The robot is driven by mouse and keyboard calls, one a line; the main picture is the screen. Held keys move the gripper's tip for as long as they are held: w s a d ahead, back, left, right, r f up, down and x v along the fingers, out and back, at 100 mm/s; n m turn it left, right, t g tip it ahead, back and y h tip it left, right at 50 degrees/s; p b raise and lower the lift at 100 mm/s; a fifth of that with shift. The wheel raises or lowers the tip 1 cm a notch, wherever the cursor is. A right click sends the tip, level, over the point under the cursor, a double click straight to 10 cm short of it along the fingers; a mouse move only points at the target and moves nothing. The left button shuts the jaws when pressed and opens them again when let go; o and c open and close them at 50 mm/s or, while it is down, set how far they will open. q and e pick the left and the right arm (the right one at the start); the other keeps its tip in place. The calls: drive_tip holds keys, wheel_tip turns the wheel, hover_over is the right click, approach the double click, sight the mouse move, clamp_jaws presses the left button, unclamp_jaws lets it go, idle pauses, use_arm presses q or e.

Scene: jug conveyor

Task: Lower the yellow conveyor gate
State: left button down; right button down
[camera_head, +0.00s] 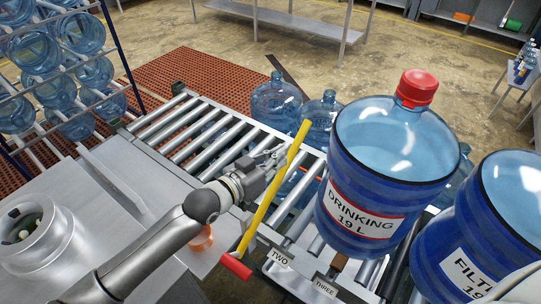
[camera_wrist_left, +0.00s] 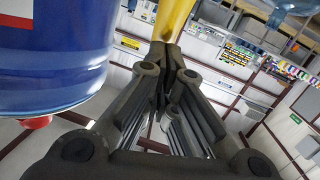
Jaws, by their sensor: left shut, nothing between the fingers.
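The yellow conveyor gate (camera_head: 268,198) is a slim bar raised at a slant over the roller conveyor, with a red end (camera_head: 236,266) at its lower front. My left gripper (camera_head: 280,154) is shut and empty, close against the upper part of the bar; whether it touches cannot be told. In the left wrist view the yellow bar (camera_wrist_left: 174,18) shows just beyond the closed fingertips (camera_wrist_left: 168,58). My right gripper is not in view.
The roller conveyor (camera_head: 180,126) runs behind the gate. A large "DRINKING 19 L" jug (camera_head: 385,160) with a red cap stands right of the gate, and a "FILTERED" type jug (camera_head: 490,225) beside it. Labels TWO (camera_head: 280,259) and THREE (camera_head: 325,287) sit in front. Racked jugs (camera_head: 80,35) stand left.

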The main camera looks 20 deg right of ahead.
use_arm(q)
drive_tip(key=w+d+f+g+y+b, duration=0.1)
drive_tip(key=w+d+f+y, duration=0.1)
drive_tip(key=f, duration=0.3)
drive_tip(key=w+d+f+g+y+b, duration=0.1)
drive_tip(key=w+d+f+g+y, duration=0.1)
drive_tip(key=f, duration=0.3)
drive_tip(key=shift+d+f+n+y+b, duration=0.15)
drive_tip(key=shift+d+n+y+b, duration=0.2)
drive_tip(key=shift+d+y, duration=0.25)
